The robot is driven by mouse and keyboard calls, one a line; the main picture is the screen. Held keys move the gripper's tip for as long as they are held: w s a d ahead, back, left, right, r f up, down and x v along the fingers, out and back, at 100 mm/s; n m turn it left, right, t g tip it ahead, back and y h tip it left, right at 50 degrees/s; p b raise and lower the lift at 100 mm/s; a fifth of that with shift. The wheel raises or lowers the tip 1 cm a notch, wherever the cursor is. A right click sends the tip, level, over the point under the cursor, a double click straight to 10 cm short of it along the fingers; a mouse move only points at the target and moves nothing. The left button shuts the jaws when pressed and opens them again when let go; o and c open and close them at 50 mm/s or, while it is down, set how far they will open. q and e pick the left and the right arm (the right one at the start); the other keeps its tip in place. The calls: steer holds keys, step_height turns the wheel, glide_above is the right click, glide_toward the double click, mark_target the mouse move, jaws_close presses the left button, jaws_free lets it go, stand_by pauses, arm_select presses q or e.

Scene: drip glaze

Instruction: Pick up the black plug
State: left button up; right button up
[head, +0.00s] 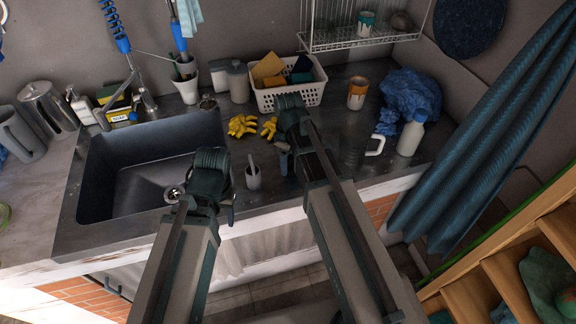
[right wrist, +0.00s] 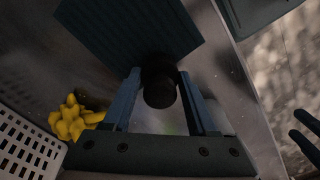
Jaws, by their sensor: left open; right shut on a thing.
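The black plug (right wrist: 159,90) shows in the right wrist view as a dark round piece between the two blue fingers of my right gripper (right wrist: 160,98). The right gripper is shut on it. In the head view my right gripper (head: 287,163) hangs over the counter in front of the yellow gloves, and the plug is hidden there. My left gripper (head: 208,190) is open over the front right of the sink, apart from the plug.
Yellow gloves (head: 241,125) and a white basket of sponges (head: 291,97) lie behind the right gripper. A white bottle (head: 410,136) stands right. A dark blue ribbed panel (right wrist: 125,30) is close beyond the plug.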

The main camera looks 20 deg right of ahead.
mark_target(289, 157)
steer(key=shift+r+p, duration=4.5)
steer(key=shift+r, duration=0.1)
